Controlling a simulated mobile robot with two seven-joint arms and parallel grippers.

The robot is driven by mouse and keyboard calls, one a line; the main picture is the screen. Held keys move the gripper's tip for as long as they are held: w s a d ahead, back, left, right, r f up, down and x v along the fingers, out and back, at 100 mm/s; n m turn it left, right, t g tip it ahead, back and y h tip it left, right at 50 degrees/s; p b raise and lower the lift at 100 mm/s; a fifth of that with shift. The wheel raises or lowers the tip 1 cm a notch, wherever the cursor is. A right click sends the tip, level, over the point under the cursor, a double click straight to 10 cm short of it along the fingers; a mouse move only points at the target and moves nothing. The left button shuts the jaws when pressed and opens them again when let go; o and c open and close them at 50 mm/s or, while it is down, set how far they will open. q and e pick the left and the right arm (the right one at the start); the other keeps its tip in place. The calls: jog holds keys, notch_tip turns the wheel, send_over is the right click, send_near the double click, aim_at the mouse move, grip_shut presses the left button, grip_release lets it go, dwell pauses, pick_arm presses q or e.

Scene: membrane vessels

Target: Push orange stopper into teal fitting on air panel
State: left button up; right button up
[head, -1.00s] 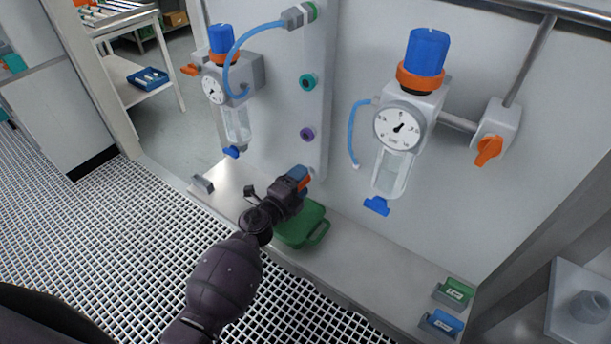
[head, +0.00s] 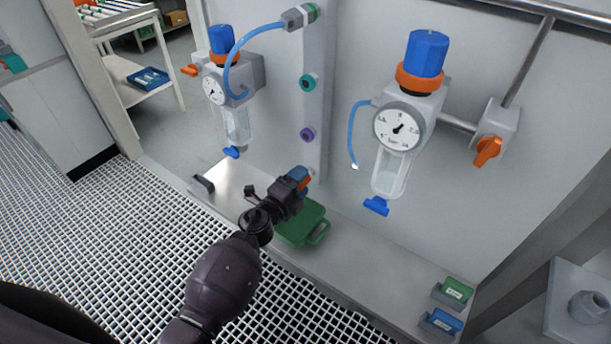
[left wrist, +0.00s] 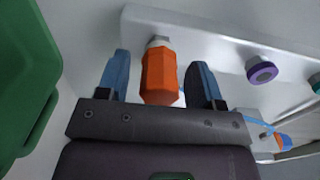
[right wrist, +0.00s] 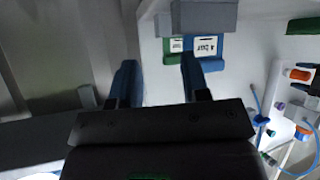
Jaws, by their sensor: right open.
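The orange stopper (left wrist: 160,78) is at the low end of the air panel's light strip (left wrist: 205,48), its pale tip against the strip. My left gripper (left wrist: 161,80) is open around it, with a visible gap between the stopper and each blue finger. In the head view the left gripper (head: 300,178) hides most of the stopper (head: 305,183). The teal fitting (head: 308,82) is higher on the strip, with a dark open centre, above the purple fitting (head: 307,134). My right gripper (right wrist: 158,78) is open and empty; it is outside the head view.
A green case (head: 303,222) lies on the ledge right below the left gripper. Two gauge regulators (head: 398,128) (head: 214,90) flank the strip, with blue hoses hanging near. Small green (head: 459,291) and blue (head: 442,321) labelled blocks sit at the ledge's right end.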

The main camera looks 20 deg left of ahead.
pick_arm(q)
jog(key=c, duration=0.5)
grip_shut()
jog(key=shift+s+a, duration=0.1)
jog(key=shift+s, duration=0.3)
jog(key=shift+p+v, duration=0.6)
jog(key=shift+v, duration=1.95)
